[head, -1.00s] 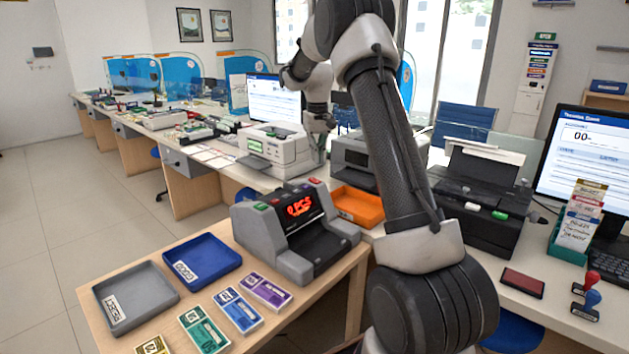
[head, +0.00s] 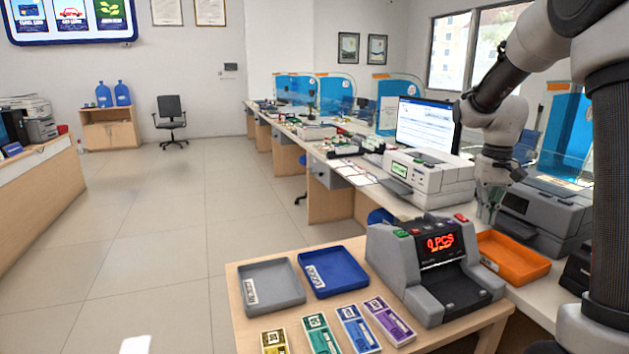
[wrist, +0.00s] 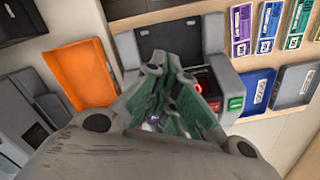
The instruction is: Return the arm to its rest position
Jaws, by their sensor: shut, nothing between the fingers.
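My gripper (head: 489,208) hangs from my raised arm at the right of the head view, pointing down, above the counter near the orange tray (head: 512,258). In the wrist view my gripper (wrist: 172,85) has its fingers together with nothing between them. Beyond the fingers in that view lies the grey note counter (wrist: 215,50). In the head view the note counter (head: 436,270) stands on the small wooden table, its red display lit with "0 PCS". The gripper is apart from these things as far as I can see.
A grey tray (head: 272,286), a blue tray (head: 333,271) and several banknote bundles (head: 390,320) lie on the wooden table. A white printer (head: 430,178) and a dark grey machine (head: 545,212) stand on the counter near my arm. The floor at the left is clear.

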